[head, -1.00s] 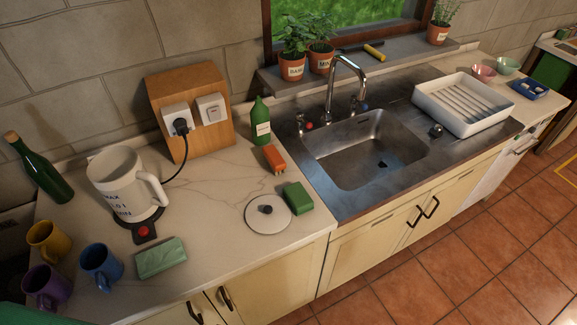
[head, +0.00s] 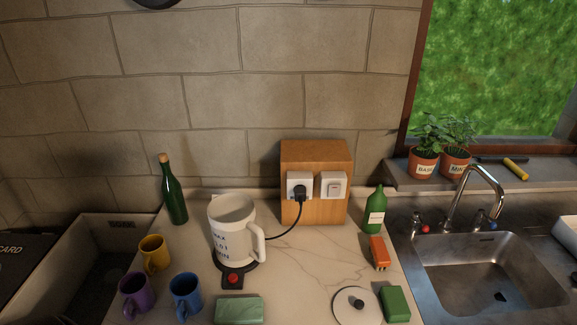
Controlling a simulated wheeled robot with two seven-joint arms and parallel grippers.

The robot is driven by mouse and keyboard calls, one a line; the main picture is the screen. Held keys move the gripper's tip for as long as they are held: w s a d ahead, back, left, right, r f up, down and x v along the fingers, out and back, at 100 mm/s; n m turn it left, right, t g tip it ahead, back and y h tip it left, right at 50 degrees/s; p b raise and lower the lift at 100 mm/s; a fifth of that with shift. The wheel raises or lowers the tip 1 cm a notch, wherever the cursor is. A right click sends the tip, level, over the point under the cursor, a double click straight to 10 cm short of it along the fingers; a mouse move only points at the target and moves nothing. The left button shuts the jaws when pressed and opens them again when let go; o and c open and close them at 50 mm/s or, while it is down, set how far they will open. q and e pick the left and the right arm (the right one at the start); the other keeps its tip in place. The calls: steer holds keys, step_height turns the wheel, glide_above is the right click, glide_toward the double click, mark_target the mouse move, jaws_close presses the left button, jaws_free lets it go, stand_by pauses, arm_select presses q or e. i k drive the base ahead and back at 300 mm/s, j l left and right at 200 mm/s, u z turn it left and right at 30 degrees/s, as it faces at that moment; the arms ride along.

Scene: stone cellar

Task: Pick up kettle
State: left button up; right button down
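The kettle (head: 229,236) is a white open-topped jug with dark lettering and a handle on its right side. It stands upright on a dark round base (head: 245,266) with a red button (head: 233,279) at the front. Its lid appears to be the white disc with a dark knob (head: 357,306), lying on the worktop to the right. A black cord runs from the base to a socket (head: 299,187) on a wooden block. Neither of my grippers shows in the head view.
Yellow (head: 155,254), purple (head: 136,296) and blue (head: 186,296) mugs stand left of the kettle. A green corked bottle (head: 174,195) stands behind left. A green box (head: 239,310) lies in front. A steel sink (head: 490,275) is at right.

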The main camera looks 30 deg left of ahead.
mark_target(238, 240)
steer(key=u, duration=1.35)
